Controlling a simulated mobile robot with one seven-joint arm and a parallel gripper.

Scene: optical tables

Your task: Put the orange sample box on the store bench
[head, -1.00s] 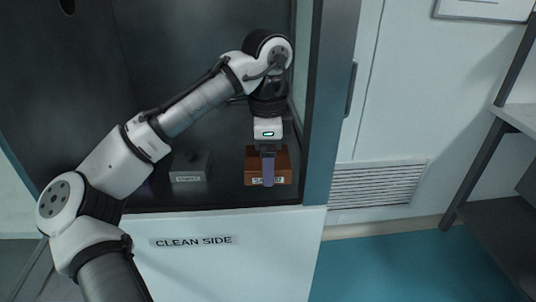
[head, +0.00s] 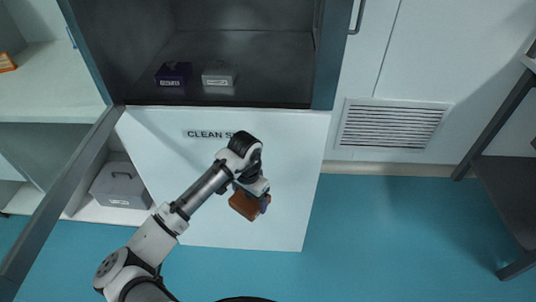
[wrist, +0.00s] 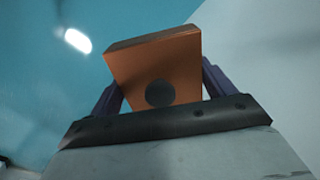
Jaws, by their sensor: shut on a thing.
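The orange sample box (head: 244,204) is held in my gripper (head: 262,203), in front of the white panel marked CLEAN SIDE. It looks tilted in the head view and is clear of any surface. In the wrist view the orange box (wrist: 160,70) sits between the two dark purple fingers of my gripper (wrist: 163,92), which are shut on its sides. A round dark spot shows on its near face. No bench in view carries a readable store label.
The open cabinet (head: 240,50) holds a purple box (head: 173,75) and a grey box (head: 219,76). A white bench (head: 50,85) stands at left, with a grey case (head: 121,187) on a low shelf. A dark-framed table (head: 510,190) stands at right. The blue floor (head: 400,240) is clear.

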